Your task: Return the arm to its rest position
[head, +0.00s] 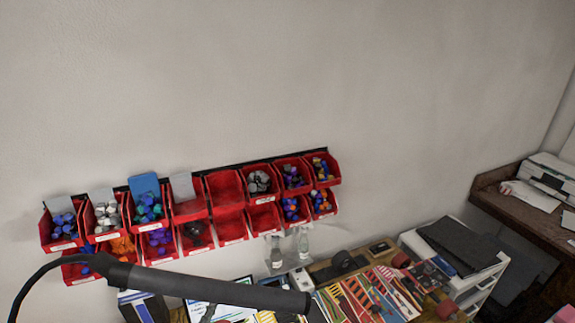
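Neither my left gripper nor my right gripper shows in the head view. A dark grey tube (205,287) with a black curved cable at its left end crosses the lower left, in front of the table. I cannot tell what it belongs to. No arm at rest or in motion can be clearly made out.
Red bins (232,227) with small coloured parts hang in two rows on the wall. Below, a wooden worktable (325,264) holds colourful sheets, clear bottles (303,243) and small items. A white shelf unit (480,277) stands at right, near a brown desk (522,210) with a printer (549,178).

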